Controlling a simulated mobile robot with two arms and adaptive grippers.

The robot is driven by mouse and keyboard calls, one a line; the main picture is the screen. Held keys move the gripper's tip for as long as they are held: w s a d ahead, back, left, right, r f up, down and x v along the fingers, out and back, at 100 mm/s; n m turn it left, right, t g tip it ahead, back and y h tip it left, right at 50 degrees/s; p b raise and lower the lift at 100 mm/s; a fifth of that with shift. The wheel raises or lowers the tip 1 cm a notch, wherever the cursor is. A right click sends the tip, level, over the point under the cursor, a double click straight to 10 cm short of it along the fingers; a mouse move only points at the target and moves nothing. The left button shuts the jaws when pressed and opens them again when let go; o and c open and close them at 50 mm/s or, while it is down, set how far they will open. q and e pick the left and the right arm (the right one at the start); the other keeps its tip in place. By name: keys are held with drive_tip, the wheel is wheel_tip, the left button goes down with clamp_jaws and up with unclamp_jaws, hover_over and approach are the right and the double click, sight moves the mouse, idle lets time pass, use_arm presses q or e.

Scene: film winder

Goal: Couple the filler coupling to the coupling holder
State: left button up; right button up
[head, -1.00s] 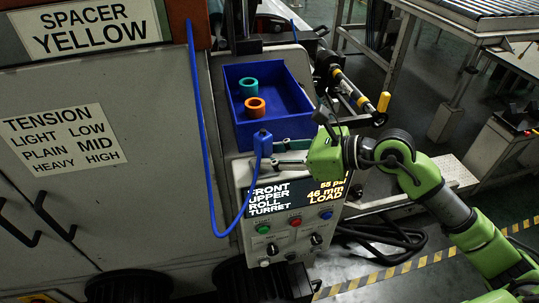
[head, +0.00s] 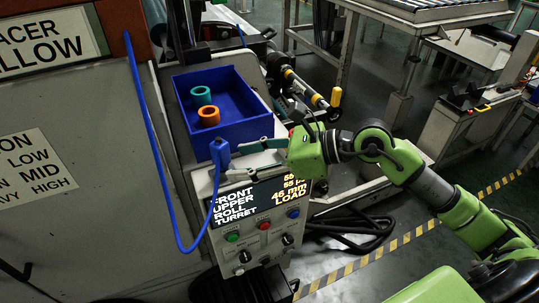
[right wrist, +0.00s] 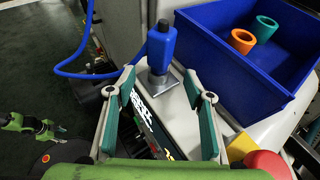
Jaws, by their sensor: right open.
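The blue filler coupling (head: 220,152) stands upright at the top edge of the control panel, with a blue hose attached. In the right wrist view the coupling (right wrist: 161,48) has a black top and sits over a small grey metal holder (right wrist: 163,85). I cannot tell whether it is fully seated. My right gripper (head: 230,161) is open, its fingers pointing at the coupling. In the right wrist view its green-padded fingers (right wrist: 159,76) lie left and right of the coupling's base, with visible gaps. A small green arm with a gripper (right wrist: 58,130), apparently my left one, shows at lower left.
A blue bin (head: 245,123) with a teal ring (head: 201,95) and an orange ring (head: 209,116) stands just behind the coupling. The blue hose (head: 153,160) loops down on the left. The control panel (head: 258,235) with buttons lies below the gripper.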

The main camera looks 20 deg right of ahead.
drive_tip(key=v, duration=0.7)
drive_tip(key=shift+s+d, duration=0.2)
drive_tip(key=shift+s, duration=0.1)
drive_tip(key=shift+r, duration=0.1)
